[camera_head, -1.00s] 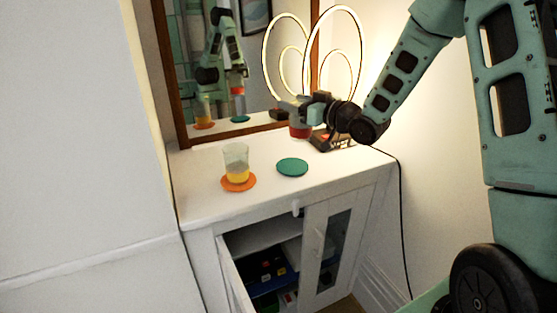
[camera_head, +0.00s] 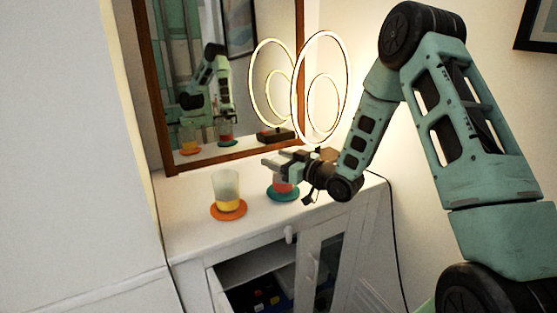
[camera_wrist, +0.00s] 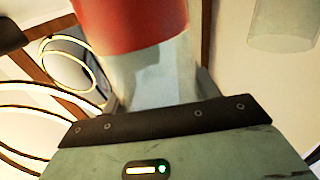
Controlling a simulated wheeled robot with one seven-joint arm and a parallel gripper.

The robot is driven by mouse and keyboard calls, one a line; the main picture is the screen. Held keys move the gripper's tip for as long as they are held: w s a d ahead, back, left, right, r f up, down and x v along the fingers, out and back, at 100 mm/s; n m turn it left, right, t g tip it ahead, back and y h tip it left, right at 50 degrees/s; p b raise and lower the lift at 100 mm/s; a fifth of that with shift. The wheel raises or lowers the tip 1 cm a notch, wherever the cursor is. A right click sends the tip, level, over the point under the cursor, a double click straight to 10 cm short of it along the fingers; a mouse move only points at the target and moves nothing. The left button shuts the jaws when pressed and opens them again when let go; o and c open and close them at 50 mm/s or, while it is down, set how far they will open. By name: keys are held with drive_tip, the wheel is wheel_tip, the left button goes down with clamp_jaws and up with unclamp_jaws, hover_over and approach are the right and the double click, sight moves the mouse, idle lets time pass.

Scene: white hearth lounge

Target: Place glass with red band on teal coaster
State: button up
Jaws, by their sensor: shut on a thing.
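My gripper (camera_head: 276,166) is shut on the glass with red band (camera_head: 282,187), over the right part of the white cabinet top. In the wrist view the glass's red band (camera_wrist: 130,22) is large and close, with the clear part between the jaws. The teal coaster (camera_head: 283,196) lies directly below the glass, partly hidden by the glass and gripper. The glass looks upright and on or just above the coaster; I cannot tell whether it touches.
A glass with a yellow band (camera_head: 226,190) stands on an orange coaster (camera_head: 228,211) to the left; this glass also shows in the wrist view (camera_wrist: 283,25). A mirror (camera_head: 215,90) and a lit ring lamp (camera_head: 320,85) stand behind. The cabinet (camera_head: 190,240) is open below.

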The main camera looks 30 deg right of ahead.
drive_tip(key=shift+f, duration=0.15)
drive_tip(key=o, duration=1.4)
drive_tip(key=shift+r, duration=0.3)
drive_tip(key=b+v, duration=0.1)
drive_tip(key=v, duration=1.1)
drive_tip(key=shift+b, duration=0.35)
drive_tip(key=shift+f, duration=0.2)
